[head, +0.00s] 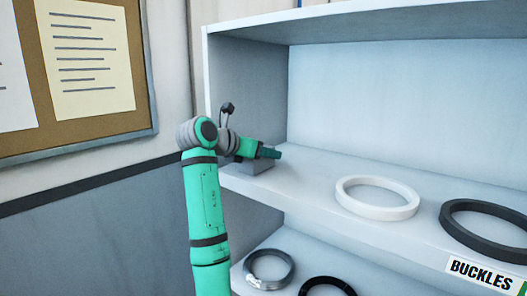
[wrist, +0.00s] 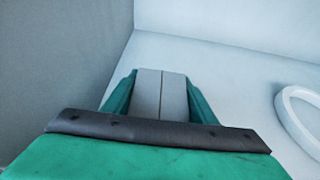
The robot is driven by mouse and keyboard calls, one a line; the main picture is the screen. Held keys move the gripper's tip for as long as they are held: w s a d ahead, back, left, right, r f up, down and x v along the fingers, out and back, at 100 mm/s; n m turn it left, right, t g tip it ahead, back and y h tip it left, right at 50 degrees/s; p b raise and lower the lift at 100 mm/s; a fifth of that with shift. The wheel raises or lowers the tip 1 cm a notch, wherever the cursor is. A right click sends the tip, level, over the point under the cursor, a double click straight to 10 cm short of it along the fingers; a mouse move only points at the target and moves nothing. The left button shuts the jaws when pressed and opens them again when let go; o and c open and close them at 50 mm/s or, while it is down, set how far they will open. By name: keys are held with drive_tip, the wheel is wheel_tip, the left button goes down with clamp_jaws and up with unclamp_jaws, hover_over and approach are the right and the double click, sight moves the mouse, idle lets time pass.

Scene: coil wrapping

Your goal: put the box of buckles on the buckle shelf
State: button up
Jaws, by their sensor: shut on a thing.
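My gripper (head: 268,153) reaches into the left end of the upper shelf (head: 310,178), the one with the BUCKLES label (head: 482,274) on its front edge. It is shut on a small grey box (head: 250,168), which shows just below the fingers. In the wrist view the gripper's green fingers (wrist: 160,97) stand on either side of a grey surface with a seam down its middle. The box is at or very close to the shelf board; I cannot tell if it rests on it. Its contents are hidden.
A white ring (head: 377,212) and a dark ring (head: 484,240) lie on the same shelf to the right. A grey ring (head: 269,284) and a black ring (head: 327,289) lie on the shelf below. The shelf's side wall (head: 246,95) is close on the left.

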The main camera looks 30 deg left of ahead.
drive_tip(key=shift+f, duration=0.1)
drive_tip(key=o, duration=1.6)
drive_tip(key=shift+f, duration=0.1)
drive_tip(key=v, duration=1.1)
drive_tip(key=shift+d, duration=0.1)
